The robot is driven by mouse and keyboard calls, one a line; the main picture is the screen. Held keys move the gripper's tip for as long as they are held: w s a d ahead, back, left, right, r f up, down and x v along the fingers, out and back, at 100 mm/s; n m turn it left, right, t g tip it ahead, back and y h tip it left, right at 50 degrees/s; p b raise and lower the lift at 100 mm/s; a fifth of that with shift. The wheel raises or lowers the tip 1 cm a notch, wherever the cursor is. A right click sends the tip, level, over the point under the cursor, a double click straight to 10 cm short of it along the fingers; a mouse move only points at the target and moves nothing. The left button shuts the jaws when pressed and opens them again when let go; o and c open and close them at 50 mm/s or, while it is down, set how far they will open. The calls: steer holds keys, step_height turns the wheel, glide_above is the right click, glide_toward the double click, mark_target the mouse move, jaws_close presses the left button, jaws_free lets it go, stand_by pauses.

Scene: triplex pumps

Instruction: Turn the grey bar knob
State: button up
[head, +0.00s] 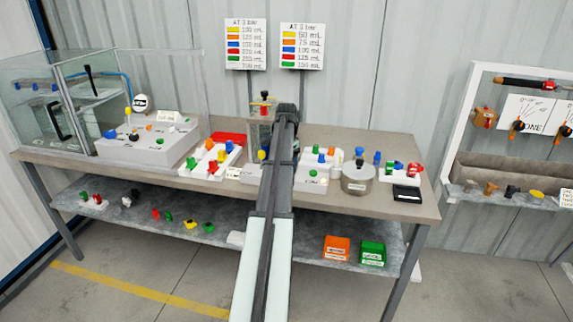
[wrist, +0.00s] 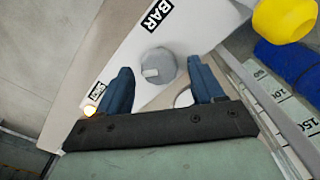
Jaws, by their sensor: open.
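The grey bar knob (wrist: 158,66) shows in the wrist view as a round grey cap with a small pale mark on top. It sits on a white panel (wrist: 185,25) next to a label reading "BAR". My gripper (wrist: 160,72) is open, with one dark blue finger to the left of the knob and one to the right. Gaps show between the fingers and the knob; I cannot tell how deep the fingertips reach. In the head view my arm covers this spot and I cannot make out the knob.
In the wrist view a small glowing lamp (wrist: 89,111) is by the left finger. A yellow cap (wrist: 284,18), a blue part (wrist: 290,70) and a graduated scale (wrist: 285,110) are at the right. In the head view the bench (head: 405,208) holds several blocks with coloured knobs on both sides.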

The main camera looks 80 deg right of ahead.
steer(key=shift+f, duration=0.15)
steer(key=c, duration=1.1)
